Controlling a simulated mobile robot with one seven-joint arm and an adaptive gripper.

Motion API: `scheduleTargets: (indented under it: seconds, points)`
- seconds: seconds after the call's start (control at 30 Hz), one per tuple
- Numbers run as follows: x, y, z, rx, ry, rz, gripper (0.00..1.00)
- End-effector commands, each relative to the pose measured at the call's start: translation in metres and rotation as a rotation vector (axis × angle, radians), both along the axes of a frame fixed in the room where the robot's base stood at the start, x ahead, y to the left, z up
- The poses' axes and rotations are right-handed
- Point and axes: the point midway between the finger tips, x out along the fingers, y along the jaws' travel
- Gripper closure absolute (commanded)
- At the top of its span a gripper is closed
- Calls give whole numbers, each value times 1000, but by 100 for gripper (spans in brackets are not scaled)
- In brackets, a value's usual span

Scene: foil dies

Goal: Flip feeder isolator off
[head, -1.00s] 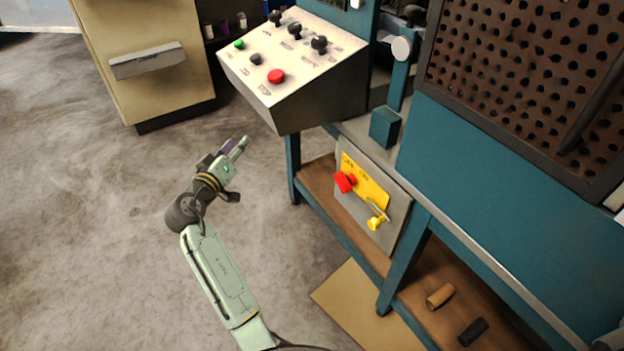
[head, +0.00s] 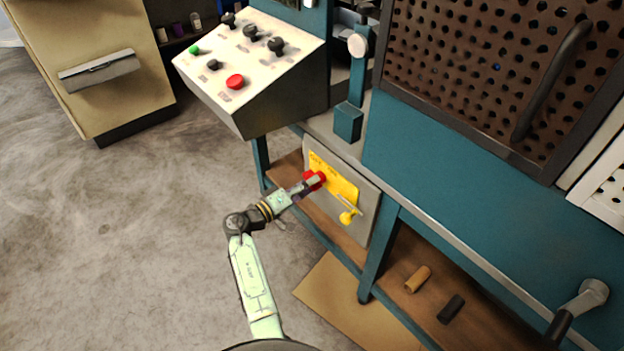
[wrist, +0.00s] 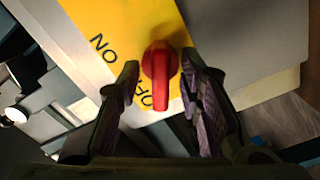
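The feeder isolator is a red rotary knob (wrist: 161,72) on a yellow plate (wrist: 112,18) marked ON and OFF. The plate is on a grey box (head: 369,208) low on the teal machine. In the wrist view the knob's grip bar points down the picture, towards the OFF lettering, which it partly covers. My gripper (wrist: 161,78) is open, with one finger on each side of the knob; I cannot tell whether either finger touches it. In the head view my gripper (head: 310,184) is at the knob (head: 316,177) and hides part of it.
A sloped control panel (head: 262,62) overhangs to the upper left. A wooden shelf (head: 395,270) below holds two small cylinders. Open floor lies to the left.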

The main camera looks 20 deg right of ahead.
Motion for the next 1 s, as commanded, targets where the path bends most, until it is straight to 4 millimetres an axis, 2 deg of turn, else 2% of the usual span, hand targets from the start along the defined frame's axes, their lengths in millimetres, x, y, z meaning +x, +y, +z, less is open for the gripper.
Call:
scheduleTargets:
  seconds: [0.2, 0.47, 0.9, 1.0]
  points:
    - [5, -15, 0, 1, 0, 0, 67]
    - [5, -15, 0, 1, -1, 0, 67]
    - [5, -15, 0, 1, -1, 1, 96]
    - [5, -15, 0, 1, -1, 1, 100]
